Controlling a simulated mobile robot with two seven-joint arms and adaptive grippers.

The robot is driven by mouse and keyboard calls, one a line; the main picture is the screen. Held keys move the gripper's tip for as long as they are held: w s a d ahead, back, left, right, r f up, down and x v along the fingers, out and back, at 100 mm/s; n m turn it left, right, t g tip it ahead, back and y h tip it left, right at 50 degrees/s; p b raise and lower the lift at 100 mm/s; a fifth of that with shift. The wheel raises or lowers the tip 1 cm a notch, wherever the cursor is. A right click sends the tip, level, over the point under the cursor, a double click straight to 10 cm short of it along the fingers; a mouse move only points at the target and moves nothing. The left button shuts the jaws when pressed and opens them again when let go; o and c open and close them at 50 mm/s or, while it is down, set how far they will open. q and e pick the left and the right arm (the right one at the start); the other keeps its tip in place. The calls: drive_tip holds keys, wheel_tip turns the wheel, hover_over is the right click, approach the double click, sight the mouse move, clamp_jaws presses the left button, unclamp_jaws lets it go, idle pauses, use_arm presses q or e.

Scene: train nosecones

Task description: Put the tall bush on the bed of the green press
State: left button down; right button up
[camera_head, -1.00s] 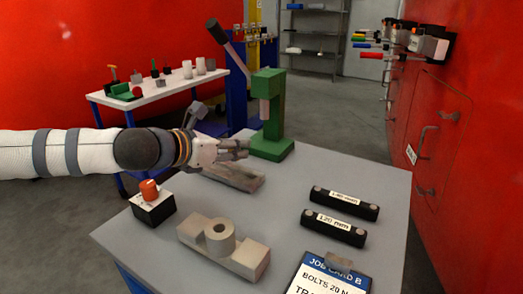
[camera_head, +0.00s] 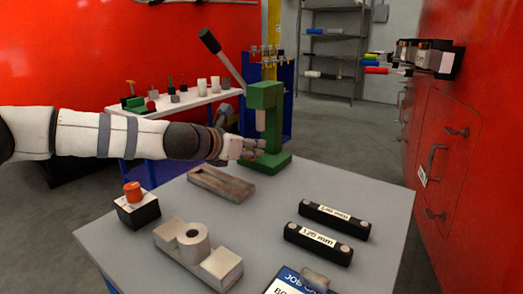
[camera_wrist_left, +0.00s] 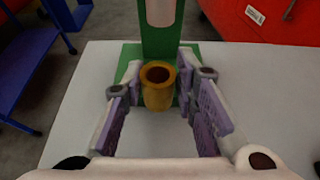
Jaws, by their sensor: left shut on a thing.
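The green press (camera_head: 266,97) stands at the far edge of the grey table, its ram (camera_head: 260,120) hanging above its bed (camera_head: 276,162). My left gripper (camera_head: 256,148) is at the front of the press, low over the bed. In the left wrist view, the gripper (camera_wrist_left: 158,92) is shut on the tall bush (camera_wrist_left: 158,92), a brass-coloured hollow cylinder held upright. The green bed (camera_wrist_left: 128,67) shows behind and around the bush, with the ram above and beyond it. I cannot tell whether the bush touches the bed. My right gripper is not in view.
A shallow tray (camera_head: 221,190) lies in front of the press. A grey block with a ring (camera_head: 222,262), a black box with an orange knob (camera_head: 138,211) and two black labelled bars (camera_head: 318,243) stand nearer. The table between tray and bars is clear.

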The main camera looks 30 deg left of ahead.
use_arm(q)
drive_tip(key=w, duration=0.3)
drive_tip(key=shift+d+r, duration=0.1)
drive_tip(key=shift+d, duration=0.1)
drive_tip(key=shift+w+d+f+b, duration=0.15)
drive_tip(key=shift+w+f+b, duration=0.2)
drive_tip(key=shift+w+f, duration=0.4)
drive_tip(key=shift+s+r, duration=0.1)
drive_tip(key=shift+s, duration=0.1)
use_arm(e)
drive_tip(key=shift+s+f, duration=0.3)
use_arm(q)
drive_tip(key=shift+f, duration=0.2)
drive_tip(key=c, duration=1.3)
unclamp_jaws()
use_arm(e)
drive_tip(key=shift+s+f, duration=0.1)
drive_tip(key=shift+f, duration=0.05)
